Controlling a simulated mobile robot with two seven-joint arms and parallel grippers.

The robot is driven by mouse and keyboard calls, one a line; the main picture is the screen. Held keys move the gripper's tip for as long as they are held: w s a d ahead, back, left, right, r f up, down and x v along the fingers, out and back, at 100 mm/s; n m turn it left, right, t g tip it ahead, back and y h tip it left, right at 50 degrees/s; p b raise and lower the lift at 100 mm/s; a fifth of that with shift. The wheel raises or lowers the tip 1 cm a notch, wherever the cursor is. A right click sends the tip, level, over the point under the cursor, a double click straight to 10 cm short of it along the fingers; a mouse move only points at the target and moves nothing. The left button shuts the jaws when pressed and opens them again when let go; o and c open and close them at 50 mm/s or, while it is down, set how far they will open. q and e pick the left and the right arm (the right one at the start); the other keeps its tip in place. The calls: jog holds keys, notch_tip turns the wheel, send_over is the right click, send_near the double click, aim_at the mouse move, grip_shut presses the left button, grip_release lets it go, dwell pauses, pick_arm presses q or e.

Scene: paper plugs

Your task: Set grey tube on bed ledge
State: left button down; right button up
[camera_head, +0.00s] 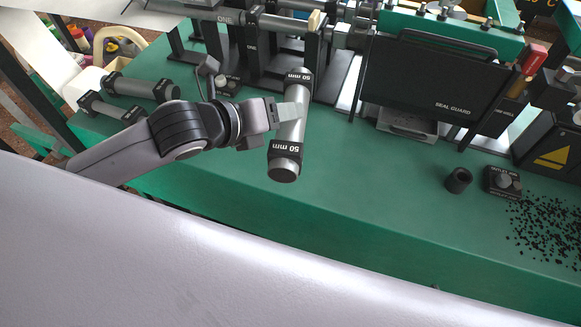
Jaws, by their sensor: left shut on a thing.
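My left gripper (281,112) reaches in from the left and is shut on the middle of a grey tube (290,131). The tube has black end bands marked "50 mm". It is tilted, with its lower end toward me, over the green bed (350,190). I cannot tell whether it touches the bed. Two similar grey tubes with black ends, one farther back (144,89) and one nearer (112,108), lie at the left of the bed. My right gripper is not in view.
Behind the held tube stand dark frames and rods (268,50). A black "SEAL GUARD" panel (435,88) stands at the right. A small black ring (458,181), a knob box (503,181) and black granules (548,228) lie at the right. The front middle of the bed is clear.

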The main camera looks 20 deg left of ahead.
pick_arm(q)
jog(key=r, duration=0.2)
jog(key=w+r+m+g+h+b, duration=0.1)
jog(key=r+m+h, duration=0.1)
jog(key=r, duration=0.1)
jog(key=shift+w+r+g+b, duration=0.2)
jog(key=shift+r+g+b, duration=0.1)
jog(key=shift+b, duration=0.1)
jog(key=shift+a+r, duration=0.2)
jog(key=shift+r, duration=0.35)
notch_tip(320, 180, down, 20)
jog(key=shift+r+b, duration=0.1)
jog(key=shift+b, duration=1.05)
jog(key=shift+c, duration=2.1)
grip_release()
jog(key=shift+s, duration=0.1)
jog(key=v, duration=1.2)
jog(key=shift+a, duration=0.15)
